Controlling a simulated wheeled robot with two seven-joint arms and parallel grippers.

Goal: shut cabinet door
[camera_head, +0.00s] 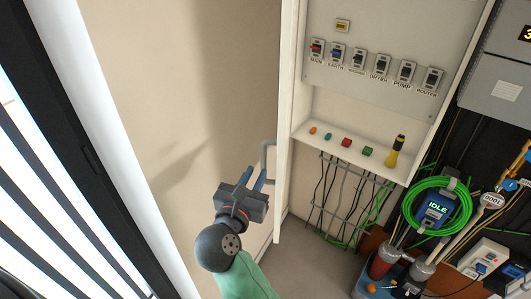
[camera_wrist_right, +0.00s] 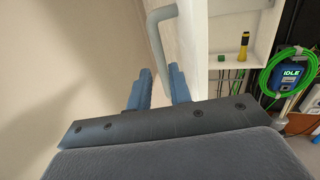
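The cabinet door (camera_head: 287,125) is white and stands open, seen nearly edge-on at the left side of the cabinet (camera_head: 400,30). A grey bar handle (camera_head: 264,160) sticks out from the door's left face. My right gripper (camera_head: 254,177) is just below and left of the handle, its fingers pointing up toward it. In the right wrist view, the fingers (camera_wrist_right: 162,84) are apart, and the lower part of the handle (camera_wrist_right: 155,38) shows in line with the gap. I cannot tell whether the handle lies between the fingers. My left gripper is not in view.
The cabinet holds labelled switches (camera_head: 382,65) and a shelf (camera_head: 330,137) with small coloured parts and a yellow-black tool (camera_head: 395,152). Cables hang below. Bare wall (camera_head: 160,90) lies left of the door.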

